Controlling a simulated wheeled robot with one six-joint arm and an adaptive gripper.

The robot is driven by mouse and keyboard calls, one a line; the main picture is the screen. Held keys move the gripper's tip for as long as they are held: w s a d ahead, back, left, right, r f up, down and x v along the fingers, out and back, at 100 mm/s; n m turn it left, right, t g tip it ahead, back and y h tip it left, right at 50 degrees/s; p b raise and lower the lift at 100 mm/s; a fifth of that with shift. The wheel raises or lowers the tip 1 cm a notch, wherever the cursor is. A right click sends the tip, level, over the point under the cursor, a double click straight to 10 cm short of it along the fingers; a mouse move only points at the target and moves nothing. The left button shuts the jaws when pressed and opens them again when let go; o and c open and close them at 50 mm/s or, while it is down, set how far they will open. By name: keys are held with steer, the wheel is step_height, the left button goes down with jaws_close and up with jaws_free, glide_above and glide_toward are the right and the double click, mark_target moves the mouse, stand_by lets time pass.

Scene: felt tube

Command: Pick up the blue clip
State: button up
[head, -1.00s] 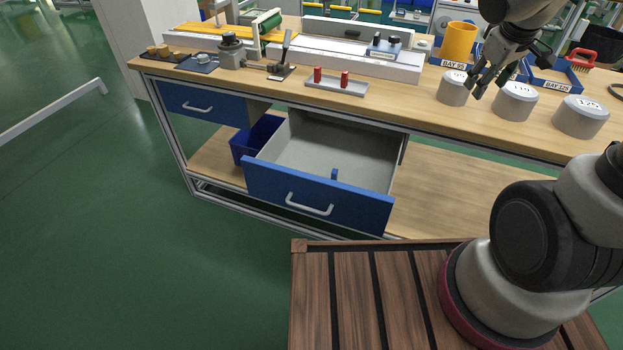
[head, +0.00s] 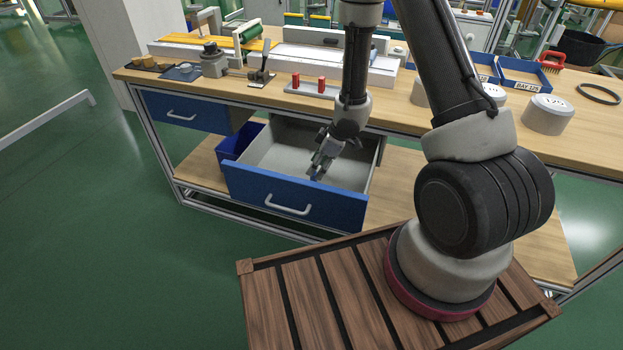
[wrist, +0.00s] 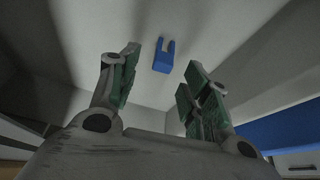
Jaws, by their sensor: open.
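The blue clip (wrist: 163,64) lies on the grey floor of the open drawer, near its front panel. In the wrist view it shows ahead of my gripper (wrist: 160,85), about midway between the two fingers and apart from them. My gripper also shows in the head view (head: 320,168), pointing down into the drawer (head: 262,150) near the blue front panel. The fingers are spread and empty. In the head view the clip is mostly hidden by the fingers.
The drawer's blue front (head: 297,203) and its side walls stand around my gripper. The workbench top (head: 385,112) is above and behind it, with a grey tray of red pegs (head: 312,88) near its edge. A dark blue bin (head: 238,142) stands left of the drawer.

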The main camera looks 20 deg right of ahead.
mark_target(314, 175)
steer(key=x, duration=0.4)
steer(key=shift+s+f, duration=0.15)
steer(key=shift+f, duration=0.15)
steer(key=shift+c, duration=0.4)
steer(key=c, duration=0.8)
steer(key=shift+r, duration=0.15)
